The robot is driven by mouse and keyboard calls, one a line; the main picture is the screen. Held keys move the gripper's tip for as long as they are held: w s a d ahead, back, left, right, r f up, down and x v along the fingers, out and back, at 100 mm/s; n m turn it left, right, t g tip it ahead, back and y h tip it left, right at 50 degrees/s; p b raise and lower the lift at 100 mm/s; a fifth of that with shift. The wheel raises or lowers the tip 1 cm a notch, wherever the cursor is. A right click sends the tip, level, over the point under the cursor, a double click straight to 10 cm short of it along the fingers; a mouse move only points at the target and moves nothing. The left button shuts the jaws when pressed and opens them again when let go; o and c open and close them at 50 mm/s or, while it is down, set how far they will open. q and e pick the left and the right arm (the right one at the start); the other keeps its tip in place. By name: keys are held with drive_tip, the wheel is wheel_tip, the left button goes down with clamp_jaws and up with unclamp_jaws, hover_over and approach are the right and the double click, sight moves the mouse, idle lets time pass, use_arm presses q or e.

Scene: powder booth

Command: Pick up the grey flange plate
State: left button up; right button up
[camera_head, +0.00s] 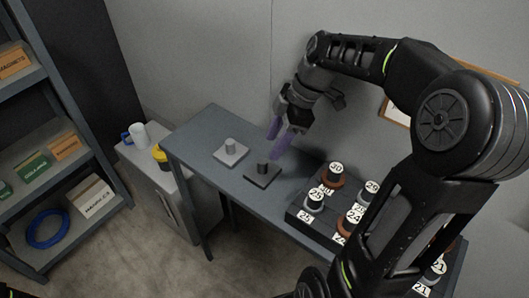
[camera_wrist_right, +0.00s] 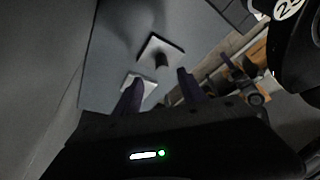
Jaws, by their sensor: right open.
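The grey flange plate (camera_head: 241,156) is a light grey square with a short round boss, lying flat on the blue-grey table (camera_head: 204,129). A dark flange plate (camera_head: 268,182) of the same shape lies beside it, to the right and nearer. My right gripper (camera_head: 278,137) has purple fingers, is open and empty, and hangs above the table behind the dark plate. In the right wrist view, the light plate (camera_wrist_right: 149,87) is partly hidden by a finger, and the dark plate (camera_wrist_right: 174,48) shows beyond the fingertips. My left gripper is not in view.
A dark rack (camera_head: 306,225) with several numbered round pieces stands on the table at the right. A grey cabinet (camera_head: 190,206) with a white mug (camera_head: 140,135) and a yellow item (camera_head: 160,156) stands left. Shelving (camera_head: 71,145) with boxes is at far left. The table's left end is clear.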

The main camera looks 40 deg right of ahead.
sight(263, 161)
drive_tip(key=shift+x, duration=1.25)
drive_tip(key=shift+s+a, duration=0.15)
drive_tip(key=shift+a, duration=0.1)
drive_tip(key=shift+a+f+p, duration=0.15)
drive_tip(key=shift+f+p, duration=0.15)
drive_tip(key=shift+p, duration=0.1)
drive_tip(key=p+x, duration=0.1)
drive_tip(key=x, duration=0.3)
drive_tip(key=shift+f, duration=0.2)
drive_tip(key=shift+c, duration=0.5)
clamp_jaws()
